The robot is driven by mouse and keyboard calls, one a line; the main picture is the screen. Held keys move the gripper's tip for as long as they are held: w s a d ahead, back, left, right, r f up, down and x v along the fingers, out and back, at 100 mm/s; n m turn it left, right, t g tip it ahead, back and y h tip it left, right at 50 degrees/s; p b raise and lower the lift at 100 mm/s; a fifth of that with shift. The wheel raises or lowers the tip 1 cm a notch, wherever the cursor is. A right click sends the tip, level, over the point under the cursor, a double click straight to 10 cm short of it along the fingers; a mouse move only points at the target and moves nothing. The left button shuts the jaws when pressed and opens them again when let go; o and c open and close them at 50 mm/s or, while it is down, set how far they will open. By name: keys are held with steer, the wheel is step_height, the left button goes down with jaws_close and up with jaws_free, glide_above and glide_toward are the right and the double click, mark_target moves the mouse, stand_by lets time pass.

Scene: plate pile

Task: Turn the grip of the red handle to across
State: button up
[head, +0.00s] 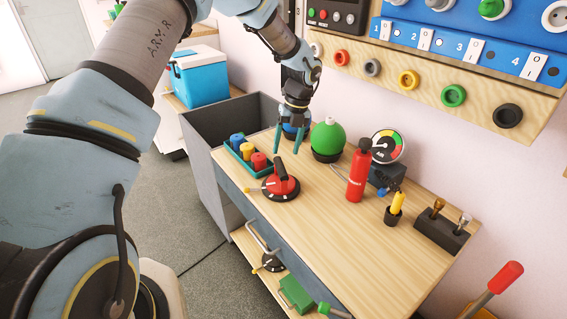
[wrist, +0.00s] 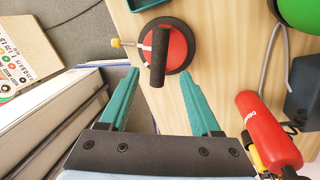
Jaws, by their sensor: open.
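The red handle is a red round knob (wrist: 178,48) on a black base, with a raised black grip (wrist: 160,57) across it. In the head view the knob (head: 286,187) sits near the front edge of the wooden table top. A small yellow-tipped pin (wrist: 116,42) sticks out on its left. In the wrist view the grip runs nearly up and down the picture. My gripper (head: 287,149) is open and empty, with teal fingers pointing down above and behind the knob. In the wrist view the grip's near end lies between the fingertips (wrist: 158,72); contact is not visible.
A teal tray (head: 233,151) with blue, yellow and red pegs stands left of the knob. A green ball (head: 328,136), a red extinguisher (head: 359,172) and a gauge (head: 388,146) stand to the right.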

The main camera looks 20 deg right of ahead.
mark_target(282, 165)
steer(key=f, duration=0.3)
steer(key=a+f, duration=0.1)
steer(key=f, duration=0.2)
steer(key=shift+w+a+f+p, duration=0.2)
steer(key=shift+f+p, duration=0.05)
steer(key=shift+p, duration=0.1)
jaws_close()
